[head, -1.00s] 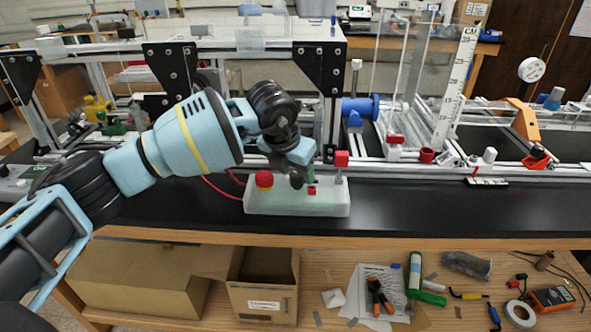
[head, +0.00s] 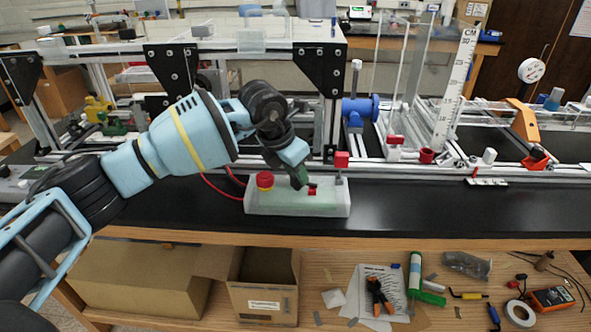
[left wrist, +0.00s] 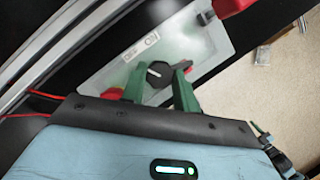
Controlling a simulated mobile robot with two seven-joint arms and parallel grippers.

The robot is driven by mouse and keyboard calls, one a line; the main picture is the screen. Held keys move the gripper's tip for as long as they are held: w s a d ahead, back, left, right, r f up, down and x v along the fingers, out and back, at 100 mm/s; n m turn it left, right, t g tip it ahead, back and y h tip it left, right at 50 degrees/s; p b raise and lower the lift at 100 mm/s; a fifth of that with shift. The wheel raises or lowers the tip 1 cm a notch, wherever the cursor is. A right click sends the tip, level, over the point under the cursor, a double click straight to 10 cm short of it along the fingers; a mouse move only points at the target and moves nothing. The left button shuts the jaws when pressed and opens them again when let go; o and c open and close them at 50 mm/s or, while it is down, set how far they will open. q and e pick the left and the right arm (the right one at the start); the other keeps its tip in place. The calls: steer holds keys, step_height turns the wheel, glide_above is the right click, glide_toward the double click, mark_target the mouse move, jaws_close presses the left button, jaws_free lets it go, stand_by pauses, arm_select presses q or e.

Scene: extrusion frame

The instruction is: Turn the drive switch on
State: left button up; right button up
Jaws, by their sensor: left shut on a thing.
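The drive switch is a black rotary knob with a white pointer line (left wrist: 157,73) in the left wrist view. It sits on a pale control box (head: 265,204), which lies on the black bench top in the head view. My left gripper (head: 304,185) reaches down onto the box. In the left wrist view its two green fingers (left wrist: 159,80) are shut on the knob, one on each side. In the head view the gripper hides most of the knob. My right gripper is in neither current view.
A red mushroom button (head: 265,180) stands at the left end of the box, with red cables (head: 222,190) behind it. The metal frame rail runs close behind.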

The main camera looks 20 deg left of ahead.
arm_select(q)
steer(key=m+g+h, duration=0.1)
steer(key=m, duration=0.2)
steer(key=shift+w+a+f+m, duration=0.1)
steer(key=shift+m, duration=0.2)
steer(key=m+g+b, duration=0.1)
steer(key=m, duration=0.2)
steer(key=shift+w+f+m+h, duration=0.1)
steer(key=shift+m+h, duration=0.2)
steer(key=shift+h, duration=0.1)
steer(key=m+g+b, duration=0.1)
steer(key=m+b, duration=0.1)
steer(key=m, duration=0.1)
steer(key=shift+w+m+g, duration=0.1)
steer(key=shift+m+g, duration=0.2)
steer(key=shift+m+g+b, duration=0.7)
steer(key=shift+m+b, duration=0.15)
steer(key=shift+m, duration=0.95)
arm_select(e)
steer(key=shift+g, duration=0.4)
steer(key=shift+s+a+f, duration=0.1)
steer(key=shift+s+f, duration=0.2)
steer(key=shift+f, duration=0.5)
steer(key=shift+s+d+f, duration=0.1)
steer(key=shift+s+f, duration=0.2)
steer(key=shift+f, duration=0.5)
steer(key=shift+s+a+f, duration=0.1)
steer(key=shift+s+f, duration=0.2)
steer(key=shift+f, duration=0.5)
